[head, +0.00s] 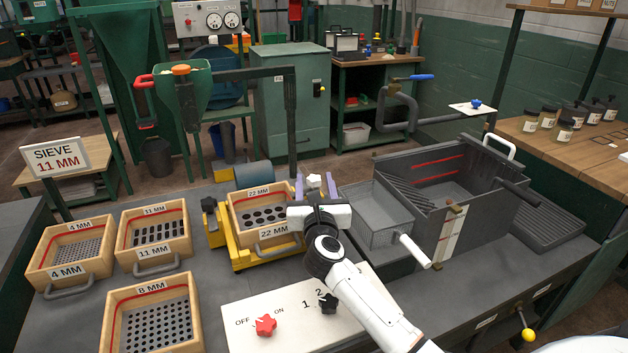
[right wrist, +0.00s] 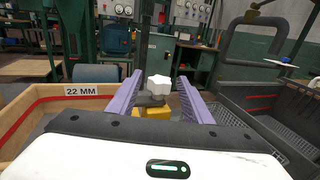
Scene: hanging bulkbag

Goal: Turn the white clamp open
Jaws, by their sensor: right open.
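The white clamp (head: 314,181) is a lobed knob at the right side of the yellow sieve frame (head: 242,256). In the right wrist view, the white clamp (right wrist: 159,86) sits on a dark arm above a yellow block (right wrist: 152,112). My right gripper (head: 315,182) is open, with its two purple fingers on either side of the clamp. In the right wrist view, gaps show between the clamp and both fingers of the right gripper (right wrist: 160,79). The 22 MM sieve (head: 265,212) sits in the frame. My left gripper is not in view.
A black clamp knob (head: 209,205) is at the frame's left side. Loose sieves marked 4 MM (head: 68,252), 11 MM (head: 154,230) and 8 MM (head: 152,318) lie left. A panel (head: 290,320) with red and black knobs is in front. A mesh basket (head: 375,215) stands right.

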